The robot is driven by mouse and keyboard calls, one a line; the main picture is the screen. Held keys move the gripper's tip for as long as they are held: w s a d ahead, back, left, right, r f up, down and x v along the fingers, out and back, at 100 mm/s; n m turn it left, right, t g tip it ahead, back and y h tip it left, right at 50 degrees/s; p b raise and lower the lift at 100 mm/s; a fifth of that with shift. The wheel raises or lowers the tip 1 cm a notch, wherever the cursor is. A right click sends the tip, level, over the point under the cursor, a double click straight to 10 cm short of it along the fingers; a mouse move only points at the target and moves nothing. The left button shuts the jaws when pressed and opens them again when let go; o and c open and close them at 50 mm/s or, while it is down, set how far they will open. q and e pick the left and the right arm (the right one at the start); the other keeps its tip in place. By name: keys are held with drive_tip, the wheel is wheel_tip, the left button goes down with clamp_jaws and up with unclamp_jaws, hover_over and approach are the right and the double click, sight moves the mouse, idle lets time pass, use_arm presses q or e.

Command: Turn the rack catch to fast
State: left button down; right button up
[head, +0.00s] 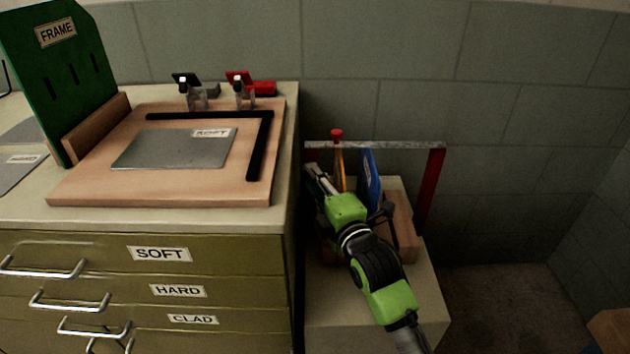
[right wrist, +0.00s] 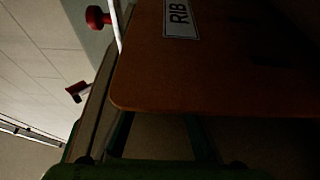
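The rack (head: 436,185) stands right of the bench, with red posts and a grey crossbar. A red knob (head: 337,134) sits on top of the crossbar's left part; it also shows in the right wrist view (right wrist: 98,17). No part is labelled as the catch, so I cannot tell its setting. My right gripper (head: 316,178) is low in front of the rack's left side, below the knob and apart from it. My left gripper is not in view.
A blue panel (head: 369,180) and a yellow-orange piece (head: 340,168) stand in the rack. The bench (head: 150,222) at left holds a wooden board (head: 85,185), a grey sheet (head: 170,150) and a green FRAME panel (head: 60,80).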

drive_tip(key=shift+f, duration=0.1)
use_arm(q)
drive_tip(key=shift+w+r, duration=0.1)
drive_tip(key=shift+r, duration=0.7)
use_arm(e)
drive_tip(key=m+t, duration=0.1)
drive_tip(key=m, duration=0.1)
drive_tip(key=m+t, duration=0.1)
drive_tip(key=m, duration=0.4)
drive_tip(key=shift+a+f+t, duration=0.1)
drive_tip(key=shift+f+t, duration=0.15)
drive_tip(key=shift+t, duration=0.15)
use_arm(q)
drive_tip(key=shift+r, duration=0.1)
use_arm(e)
drive_tip(key=o, duration=1.1)
drive_tip(key=shift+c, duration=0.2)
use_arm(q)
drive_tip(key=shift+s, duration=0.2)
